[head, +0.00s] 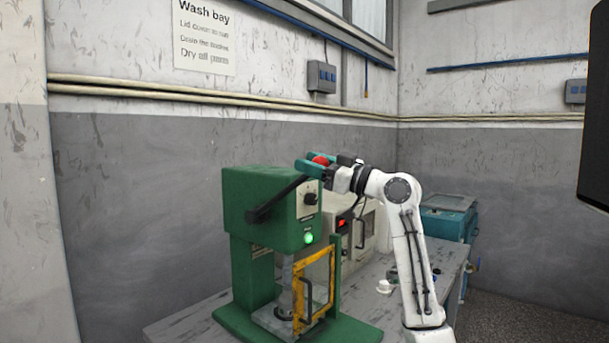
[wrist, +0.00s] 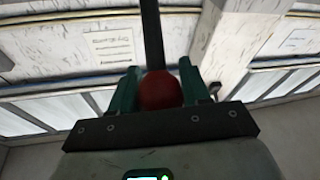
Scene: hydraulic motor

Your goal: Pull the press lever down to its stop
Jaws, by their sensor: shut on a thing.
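The press (head: 265,215) is a green machine on the bench with a black lever (head: 276,200) on its side. The lever slopes up to the right from its pivot and ends in a red ball knob (head: 321,160). My gripper (head: 322,164) is shut on the red knob, level with the top of the press. In the wrist view the knob (wrist: 160,91) sits between the two green fingers, and the dark lever bar (wrist: 152,38) runs up away from it. The fingers partly hide the knob in the head view.
A green lamp (head: 308,238) glows on the press front, above a yellow-framed guard (head: 314,285). A teal box (head: 447,218) is at the right. The bench front left is clear.

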